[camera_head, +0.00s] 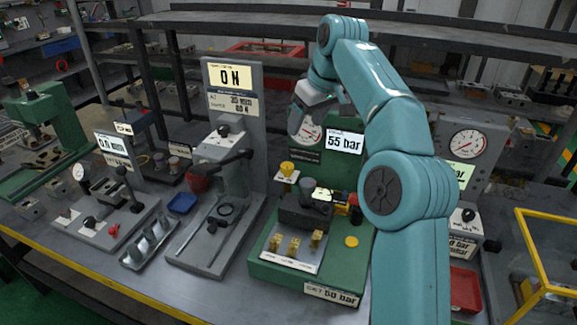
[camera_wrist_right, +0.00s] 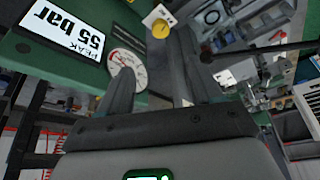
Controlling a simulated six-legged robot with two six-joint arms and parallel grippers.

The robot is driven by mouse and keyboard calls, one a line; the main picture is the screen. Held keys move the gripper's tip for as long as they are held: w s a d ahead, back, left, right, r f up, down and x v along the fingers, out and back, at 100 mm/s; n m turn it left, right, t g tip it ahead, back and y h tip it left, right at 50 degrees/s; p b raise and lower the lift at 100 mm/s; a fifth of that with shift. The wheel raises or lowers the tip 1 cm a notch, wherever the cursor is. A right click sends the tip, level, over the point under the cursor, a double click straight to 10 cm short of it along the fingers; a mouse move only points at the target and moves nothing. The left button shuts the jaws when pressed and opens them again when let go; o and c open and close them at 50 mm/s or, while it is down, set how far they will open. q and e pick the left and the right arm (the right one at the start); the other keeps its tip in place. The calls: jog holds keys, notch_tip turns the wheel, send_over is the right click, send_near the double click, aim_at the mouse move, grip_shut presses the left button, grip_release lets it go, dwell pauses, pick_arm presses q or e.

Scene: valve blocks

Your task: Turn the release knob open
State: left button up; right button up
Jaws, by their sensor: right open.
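A green test stand (camera_head: 262,268) in the middle of the bench carries a round gauge (camera_head: 309,131) and a display (camera_head: 345,142) reading 55 bar. A yellow knob (camera_head: 287,168) stands on a white label plate at its left side; the label is too small to read, so I cannot tell if it is the release knob. It also shows in the wrist view (camera_wrist_right: 161,29). My right gripper (camera_head: 320,114) is open and empty, above and behind the knob, near the gauge and display. In the wrist view its fingers (camera_wrist_right: 152,85) are apart, with the knob beyond them. My left gripper is not in view.
A grey press stand (camera_head: 234,82) with a black lever rises left of the green stand. A grey gauge unit (camera_head: 468,143) stands at the right, partly behind my right arm. A blue tray (camera_head: 182,203) and a red tray (camera_head: 465,290) lie on the bench.

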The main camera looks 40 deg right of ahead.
aim_at(288, 165)
jog(key=b+x, duration=0.4)
jog(key=x, duration=1.2)
jog(key=shift+a+f, duration=0.1)
jog(key=shift+f, duration=0.2)
jog(key=shift+s, duration=0.15)
jog(key=c, duration=1.1)
